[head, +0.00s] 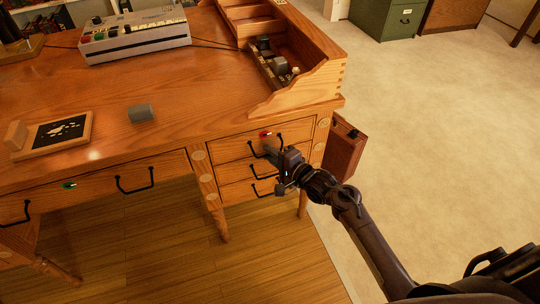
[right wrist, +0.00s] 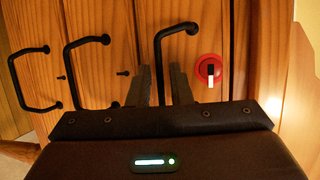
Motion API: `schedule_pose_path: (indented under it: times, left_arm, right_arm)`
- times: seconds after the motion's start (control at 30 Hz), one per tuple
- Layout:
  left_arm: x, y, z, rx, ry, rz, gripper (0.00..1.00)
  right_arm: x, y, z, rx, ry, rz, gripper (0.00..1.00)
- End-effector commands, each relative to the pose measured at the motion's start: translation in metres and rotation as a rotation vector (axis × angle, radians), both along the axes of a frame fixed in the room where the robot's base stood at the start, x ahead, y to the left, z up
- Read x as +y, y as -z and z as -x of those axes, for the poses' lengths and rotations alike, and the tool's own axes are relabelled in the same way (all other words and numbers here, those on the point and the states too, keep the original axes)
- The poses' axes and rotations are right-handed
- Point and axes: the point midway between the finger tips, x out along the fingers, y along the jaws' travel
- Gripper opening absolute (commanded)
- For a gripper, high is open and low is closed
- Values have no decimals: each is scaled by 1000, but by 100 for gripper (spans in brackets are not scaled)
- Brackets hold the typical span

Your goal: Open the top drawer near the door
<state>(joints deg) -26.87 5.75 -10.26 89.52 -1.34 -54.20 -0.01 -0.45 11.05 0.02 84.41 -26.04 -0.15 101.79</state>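The top drawer (head: 240,142) of the wooden desk's right-hand stack looks shut, its front in line with the drawers below. It has a black bar handle (head: 283,138) and a red round knob with a black and white mark, which also shows in the right wrist view (right wrist: 208,69). My right gripper (head: 270,150) is at this handle, partly covering it. In the right wrist view, the fingers (right wrist: 160,85) stand apart on either side of the handle's bar (right wrist: 160,55), with small gaps beside it. My left gripper is not in view.
Two lower drawers with black handles (head: 263,188) sit beneath. A wide drawer (head: 100,188) with a green knob is at left. A reddish-brown box (head: 343,150) hangs at the desk's right side. Open carpet (head: 430,120) lies to the right; a green cabinet (head: 385,18) stands behind.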

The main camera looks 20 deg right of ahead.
Motion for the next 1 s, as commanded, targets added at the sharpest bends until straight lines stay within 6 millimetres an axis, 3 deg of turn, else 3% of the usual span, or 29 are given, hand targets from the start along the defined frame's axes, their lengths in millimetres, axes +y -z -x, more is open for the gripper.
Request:
schedule_pose_path:
  times: [0.33, 0.5, 0.93, 1.0]
  left_arm:
    - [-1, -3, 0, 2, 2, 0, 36]
    - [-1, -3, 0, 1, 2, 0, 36]
    - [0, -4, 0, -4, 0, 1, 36]
    - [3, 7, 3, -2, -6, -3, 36]
  right_arm:
    - [3, 1, -5, 1, 0, 0, 18]
    - [3, 1, -5, 1, 0, 0, 0]
    - [3, 0, -2, 1, 0, 0, 0]
    - [3, 0, 1, 2, -1, 0, 0]
